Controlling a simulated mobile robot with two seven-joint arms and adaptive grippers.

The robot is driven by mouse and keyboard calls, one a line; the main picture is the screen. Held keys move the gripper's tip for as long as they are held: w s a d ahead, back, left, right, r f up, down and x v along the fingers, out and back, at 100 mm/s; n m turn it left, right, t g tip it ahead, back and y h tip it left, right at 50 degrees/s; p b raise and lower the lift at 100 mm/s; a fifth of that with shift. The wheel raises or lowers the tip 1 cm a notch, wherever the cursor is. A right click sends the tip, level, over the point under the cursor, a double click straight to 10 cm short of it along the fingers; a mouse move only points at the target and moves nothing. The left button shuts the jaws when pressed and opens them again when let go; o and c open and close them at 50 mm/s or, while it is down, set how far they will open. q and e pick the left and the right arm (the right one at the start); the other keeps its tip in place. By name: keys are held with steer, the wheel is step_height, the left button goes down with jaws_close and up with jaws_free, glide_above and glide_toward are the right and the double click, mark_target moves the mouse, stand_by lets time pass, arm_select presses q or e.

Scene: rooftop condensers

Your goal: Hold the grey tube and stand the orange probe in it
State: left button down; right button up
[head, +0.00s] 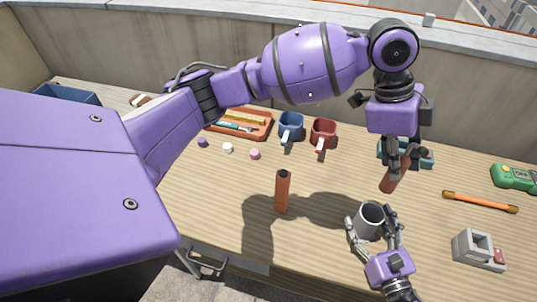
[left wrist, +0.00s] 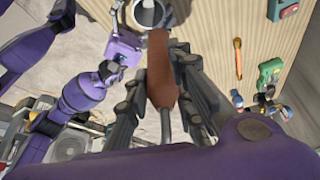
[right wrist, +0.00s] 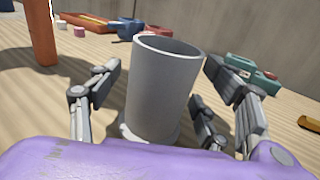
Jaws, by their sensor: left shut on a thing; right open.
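The grey tube (head: 370,222) stands upright on the wooden table, its open top facing up. My right gripper (head: 374,232) is open around it; in the right wrist view the tube (right wrist: 160,90) stands between the spread fingers, with gaps at both sides. My left gripper (head: 402,158) is shut on the orange probe (head: 392,180), brownish in the shade. The probe hangs slightly tilted above and a little beyond the tube, apart from it. In the left wrist view the probe (left wrist: 160,78) lies between the fingers, its far end near the tube's rim.
A similar orange cylinder (head: 283,192) with a dark top stands left of the tube. Blue (head: 291,126) and red (head: 323,132) mugs and an orange tray (head: 262,132) are behind. An orange rod (head: 480,202), green meter (head: 514,177) and grey box (head: 477,250) lie right.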

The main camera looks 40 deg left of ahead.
mark_target(389, 191)
steer(key=shift+w+a, duration=0.1)
steer(key=shift+w, duration=0.05)
steer(key=shift+c, duration=0.2)
steer(key=c, duration=1.3)
arm_select(q)
steer(key=shift+s+d+f+m+g, duration=0.15)
steer(key=shift+f+m, duration=0.2)
steer(key=shift+f, duration=0.55)
steer(key=shift+s+f+m+g, duration=0.2)
steer(key=shift+f+m, duration=0.1)
steer(key=shift+f, duration=0.65)
steer(key=shift+s+d+f+m+g, duration=0.15)
steer(key=shift+f+m, duration=0.2)
steer(key=shift+f, duration=0.55)
